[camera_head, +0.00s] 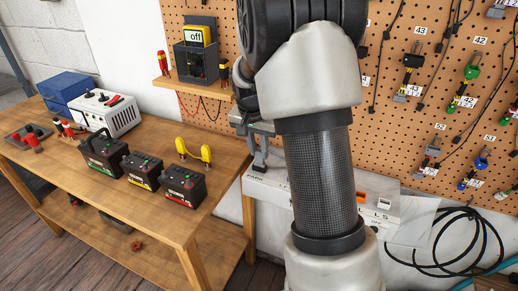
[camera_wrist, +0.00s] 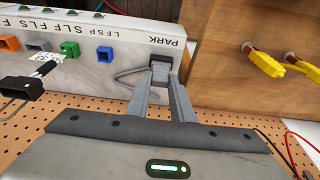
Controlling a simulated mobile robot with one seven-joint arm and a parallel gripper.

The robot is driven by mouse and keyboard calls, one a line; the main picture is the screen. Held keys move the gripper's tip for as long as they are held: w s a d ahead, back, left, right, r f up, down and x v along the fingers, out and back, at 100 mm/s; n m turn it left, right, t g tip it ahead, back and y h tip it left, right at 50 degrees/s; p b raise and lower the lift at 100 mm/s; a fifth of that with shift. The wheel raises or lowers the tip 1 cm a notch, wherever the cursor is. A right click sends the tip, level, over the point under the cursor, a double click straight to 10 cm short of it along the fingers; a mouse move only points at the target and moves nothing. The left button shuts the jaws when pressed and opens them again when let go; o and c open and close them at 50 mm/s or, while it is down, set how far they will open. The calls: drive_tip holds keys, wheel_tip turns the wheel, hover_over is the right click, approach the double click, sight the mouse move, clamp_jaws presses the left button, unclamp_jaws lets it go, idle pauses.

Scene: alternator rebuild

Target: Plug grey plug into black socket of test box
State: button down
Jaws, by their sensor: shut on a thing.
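The white test box (camera_wrist: 95,75) fills the upper left of the wrist view, with lettering along its edge. My gripper (camera_wrist: 160,80) reaches to the box's end marked PARK and is shut on a small grey plug (camera_wrist: 158,66). A grey wire loops out to the left from the plug. A dark part, seemingly the black socket (camera_wrist: 161,57), shows just beyond the plug; I cannot tell how far the plug is in. In the head view the test box (camera_head: 375,187) stands partly behind my arm, and my fingers (camera_head: 259,158) are at its left end.
Blue (camera_wrist: 104,53), green (camera_wrist: 70,50), grey (camera_wrist: 37,46) and orange (camera_wrist: 9,44) sockets line the box. A labelled black connector (camera_wrist: 15,88) hangs at the left. The wooden table (camera_head: 130,205) holds several batteries (camera_head: 145,170).

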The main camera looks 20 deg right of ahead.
drive_tip(key=shift+f, duration=0.1)
drive_tip(key=c, duration=1.5)
unclamp_jaws()
drive_tip(key=shift+o, duration=0.2)
drive_tip(key=p+v, duration=0.2)
drive_tip(key=v, duration=1.5)
drive_tip(key=shift+r, duration=0.2)
drive_tip(key=shift+a, duration=0.1)
